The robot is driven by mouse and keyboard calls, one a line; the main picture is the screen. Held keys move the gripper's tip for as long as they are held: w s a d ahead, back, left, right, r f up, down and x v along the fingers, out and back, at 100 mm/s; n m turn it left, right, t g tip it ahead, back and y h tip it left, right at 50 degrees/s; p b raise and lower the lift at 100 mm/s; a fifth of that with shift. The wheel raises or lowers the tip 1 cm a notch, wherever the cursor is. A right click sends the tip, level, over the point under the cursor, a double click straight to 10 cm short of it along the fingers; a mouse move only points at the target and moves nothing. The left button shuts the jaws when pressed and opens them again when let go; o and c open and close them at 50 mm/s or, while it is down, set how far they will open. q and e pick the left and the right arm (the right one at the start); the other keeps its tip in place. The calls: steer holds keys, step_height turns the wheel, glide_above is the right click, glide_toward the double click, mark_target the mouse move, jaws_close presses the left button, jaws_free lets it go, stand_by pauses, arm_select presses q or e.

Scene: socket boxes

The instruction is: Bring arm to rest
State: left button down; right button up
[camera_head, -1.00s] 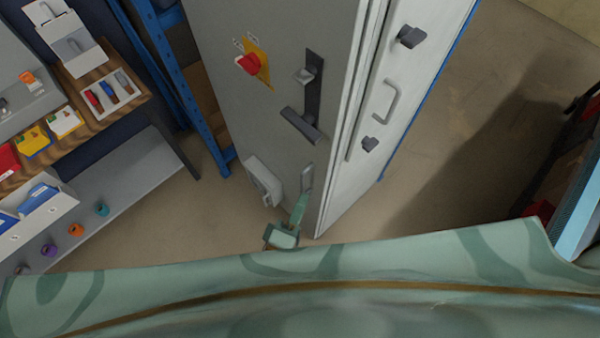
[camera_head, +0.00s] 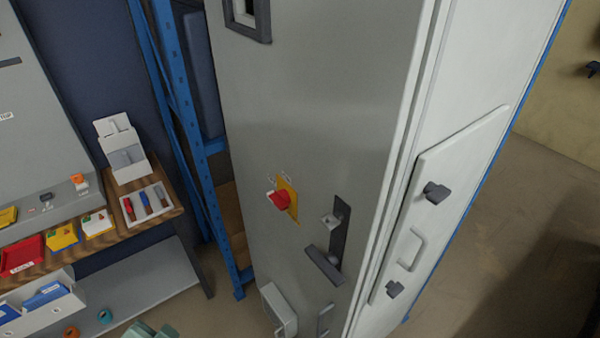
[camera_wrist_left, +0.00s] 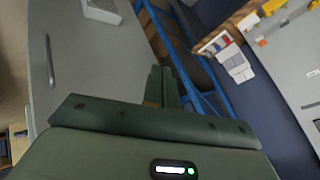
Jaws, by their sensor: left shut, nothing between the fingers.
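My left gripper (camera_wrist_left: 165,76) shows in the left wrist view with its two green fingers together and nothing between them. The fingers are in free air, with blue rack posts and the grey cabinet behind them. In the head view, only a small green part of mine shows at the bottom edge, left of the cabinet. My right gripper is in neither view.
The tall grey cabinet (camera_head: 320,110) stands in the middle, with a red switch (camera_head: 279,200) and a dark handle (camera_head: 324,264). Left are a blue rack (camera_head: 180,120) and a wooden shelf (camera_head: 170,208) with boxes. Open floor (camera_head: 480,235) lies right.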

arm_select(q)
steer(key=s+a+r+y, duration=0.2)
steer(key=a+r, duration=0.1)
steer(key=a, duration=0.3)
steer(key=s+d+f+g+h+b, duration=0.1)
steer(key=s+d+f+g+b, duration=0.1)
steer(key=f, duration=1.1)
steer(key=s+d+f+g+h+b, duration=0.1)
steer(key=s+d+f+b, duration=0.15)
steer(key=f, duration=0.95)
steer(key=s+d+f+g+h+b, duration=0.1)
steer(key=s+f+g+b, duration=0.15)
steer(key=f, duration=1.05)
steer(key=s+f+n+g+h+b, duration=0.1)
steer(key=s+f+b, duration=0.3)
steer(key=s+f, duration=1.2)
steer(key=shift+s+n, duration=0.75)
steer(key=shift+n, duration=0.15)
steer(key=shift+g, duration=0.35)
